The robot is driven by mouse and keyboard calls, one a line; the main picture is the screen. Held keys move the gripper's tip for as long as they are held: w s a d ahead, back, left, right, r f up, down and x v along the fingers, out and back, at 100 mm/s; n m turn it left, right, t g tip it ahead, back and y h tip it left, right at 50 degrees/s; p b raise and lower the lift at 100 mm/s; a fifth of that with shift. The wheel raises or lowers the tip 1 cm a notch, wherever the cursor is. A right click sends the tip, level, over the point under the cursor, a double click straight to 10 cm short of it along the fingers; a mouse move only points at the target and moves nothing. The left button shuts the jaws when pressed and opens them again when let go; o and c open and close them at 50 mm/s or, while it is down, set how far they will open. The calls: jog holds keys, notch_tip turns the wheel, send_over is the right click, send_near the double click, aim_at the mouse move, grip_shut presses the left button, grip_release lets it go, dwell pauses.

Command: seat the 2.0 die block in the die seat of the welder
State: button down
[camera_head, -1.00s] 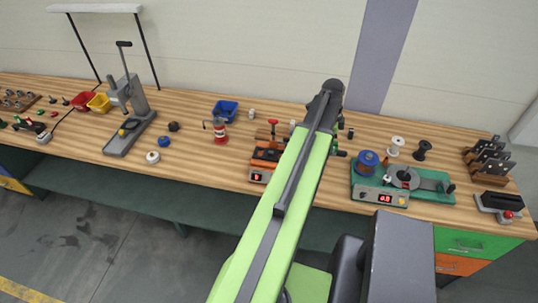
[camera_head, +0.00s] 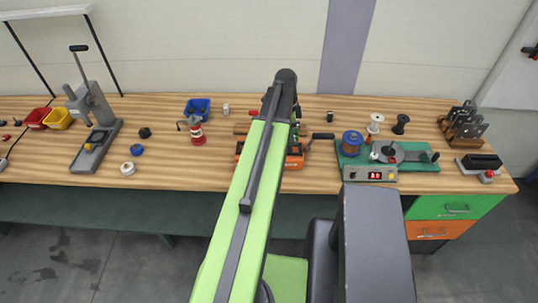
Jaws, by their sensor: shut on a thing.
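The orange machine (camera_head: 294,161), which I take to be the welder, stands on the wooden bench in the middle of the head view. My green arm passes in front of it and hides most of it, so only its edges and a dark lever (camera_head: 322,136) at its right show. I cannot make out its die seat. My gripper is hidden behind my own arm, and its fingertips do not show. I cannot pick out the 2.0 die block in the head view.
A green fixture (camera_head: 418,163) with a blue spool (camera_head: 352,142) stands right of the welder. A red-and-white lamp-like item (camera_head: 196,132) and a blue bin (camera_head: 197,107) stand left. A lever press (camera_head: 96,135) is further left.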

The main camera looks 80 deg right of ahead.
jog(key=f+b, duration=0.2)
jog(key=f, duration=0.1)
jog(key=shift+w, duration=0.3)
jog(key=shift+s, duration=0.15)
jog(key=w+d+f+b, duration=0.2)
jog(key=w, duration=0.1)
jog(key=w+d+f+b, duration=0.2)
jog(key=w, duration=0.1)
jog(key=w+d+f+b, duration=0.2)
jog(key=w+d, duration=0.1)
jog(key=shift+w+d+f+b, duration=0.1)
jog(key=shift+w+f+b, duration=0.05)
jog(key=shift+f+b, duration=0.25)
notch_tip(320, 180, down, 4)
jog(key=b, duration=0.4)
jog(key=shift+f, duration=0.15)
jog(key=shift+r, duration=0.2)
jog(key=shift+f, duration=0.15)
jog(key=c, duration=0.8)
grip_release()
jog(key=shift+c, duration=0.2)
